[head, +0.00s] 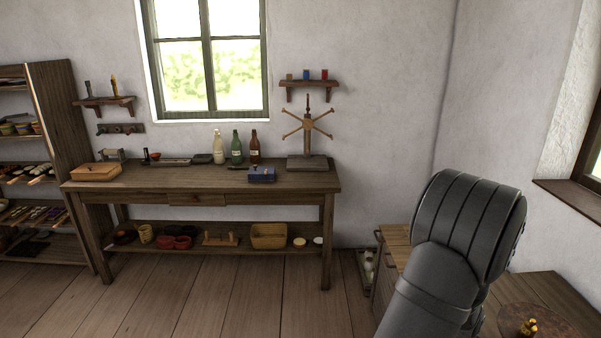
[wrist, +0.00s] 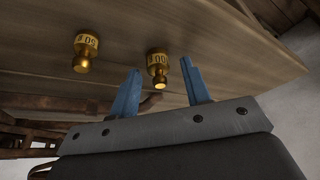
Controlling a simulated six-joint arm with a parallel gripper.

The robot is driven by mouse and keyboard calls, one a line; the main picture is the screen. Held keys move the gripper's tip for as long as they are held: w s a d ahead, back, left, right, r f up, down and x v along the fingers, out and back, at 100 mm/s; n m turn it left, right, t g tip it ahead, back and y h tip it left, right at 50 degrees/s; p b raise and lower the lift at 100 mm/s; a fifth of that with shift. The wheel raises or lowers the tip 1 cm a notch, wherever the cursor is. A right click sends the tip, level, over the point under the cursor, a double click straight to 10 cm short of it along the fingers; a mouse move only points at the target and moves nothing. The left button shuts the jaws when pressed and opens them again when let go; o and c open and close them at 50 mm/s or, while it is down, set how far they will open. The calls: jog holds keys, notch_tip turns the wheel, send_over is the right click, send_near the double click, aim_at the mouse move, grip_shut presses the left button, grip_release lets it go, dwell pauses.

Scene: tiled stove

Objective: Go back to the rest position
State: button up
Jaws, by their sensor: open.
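In the wrist view my gripper (wrist: 162,66) has two blue fingers standing apart, with nothing held between them. A brass weight (wrist: 157,62) with dark markings on its side shows between the fingertips and looks to be beyond them. A second brass weight (wrist: 87,50) stands to its left, apart from the fingers. Both rest on a wooden surface (wrist: 210,30), and the view is tilted so that their knobs point down. In the head view my gripper is out of sight; my dark arm fills the lower right. A small brass object (head: 529,326) shows at the bottom right.
The brass object stands on a dark round board (head: 560,322) on the right-hand table. Shelves (head: 55,130) stand far left. The floor ahead is clear.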

jog(key=shift+r, duration=0.15)
dwell(0.3)
jog(key=v, duration=1.2)
jog(key=x, duration=1.2)
jog(key=shift+f, duration=0.3)
jog(key=r, duration=0.5)
jog(key=shift+s+d, duration=0.15)
jog(key=shift+s, duration=0.1)
jog(key=s+d+r, duration=0.3)
jog(key=s+r, duration=0.4)
jog(key=s, duration=0.4)
jog(key=s+d+r+m+g, duration=0.15)
jog(key=s+d+r, duration=0.3)
jog(key=d, duration=0.45)
jog(key=s+d+r+m, duration=0.3)
jog(key=d+r, duration=0.2)
jog(key=d, duration=0.3)
jog(key=shift+h, duration=0.4)
jog(key=w+f, duration=0.1)
jog(key=w, duration=0.1)
jog(key=w+f, duration=0.1)
jog(key=w, duration=0.1)
jog(key=w+f, duration=0.2)
jog(key=shift+w+d+f, duration=0.1)
jog(key=shift+w+d, duration=0.05)
jog(key=shift+d, duration=0.05)
jog(key=shift+w+f, duration=0.35)
jog(key=shift+w, duration=0.2)
